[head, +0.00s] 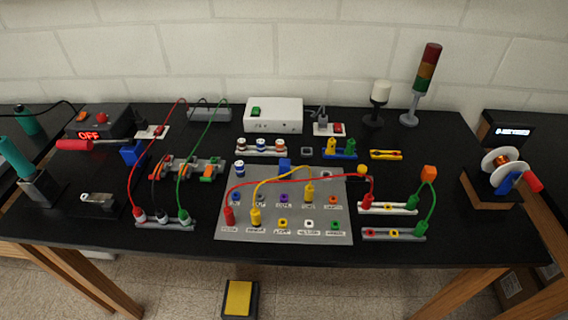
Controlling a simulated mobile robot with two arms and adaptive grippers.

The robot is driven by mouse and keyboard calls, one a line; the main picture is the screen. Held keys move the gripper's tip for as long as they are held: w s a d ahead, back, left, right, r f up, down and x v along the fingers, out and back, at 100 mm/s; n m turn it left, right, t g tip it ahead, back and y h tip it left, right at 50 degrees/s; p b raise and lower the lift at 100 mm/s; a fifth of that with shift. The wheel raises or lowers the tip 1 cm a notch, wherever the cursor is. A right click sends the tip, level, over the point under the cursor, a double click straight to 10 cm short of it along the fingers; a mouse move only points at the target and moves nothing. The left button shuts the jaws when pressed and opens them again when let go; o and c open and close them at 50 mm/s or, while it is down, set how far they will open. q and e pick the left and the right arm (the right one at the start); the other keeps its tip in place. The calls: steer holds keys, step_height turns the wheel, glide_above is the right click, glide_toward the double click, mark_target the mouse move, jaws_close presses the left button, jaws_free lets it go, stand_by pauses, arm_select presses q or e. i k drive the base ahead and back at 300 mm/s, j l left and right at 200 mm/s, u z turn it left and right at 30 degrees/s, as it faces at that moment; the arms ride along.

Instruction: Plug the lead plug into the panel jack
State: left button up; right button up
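The grey jack panel (342,228) lies on the black bench, with rows of coloured, labelled jacks. A red plug (229,215) and a yellow plug (256,217) stand upright at its front left. Another yellow plug (309,192) stands farther back on the panel, joined by a yellow lead. The red lead (290,177) arches right to a red plug (367,201) at a small white strip (398,209). Neither gripper is in view.
A left strip (165,223) holds red, black and green lead plugs. A white box (273,115), signal tower (424,82), wire spool (502,165), display box (103,122) and teal-handled tool (14,157) stand around. Bare bench lies near the front right edge.

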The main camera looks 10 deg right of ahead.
mark_target(367, 204)
steer(key=k+z, duration=0.1)
steer(key=z, duration=0.95)
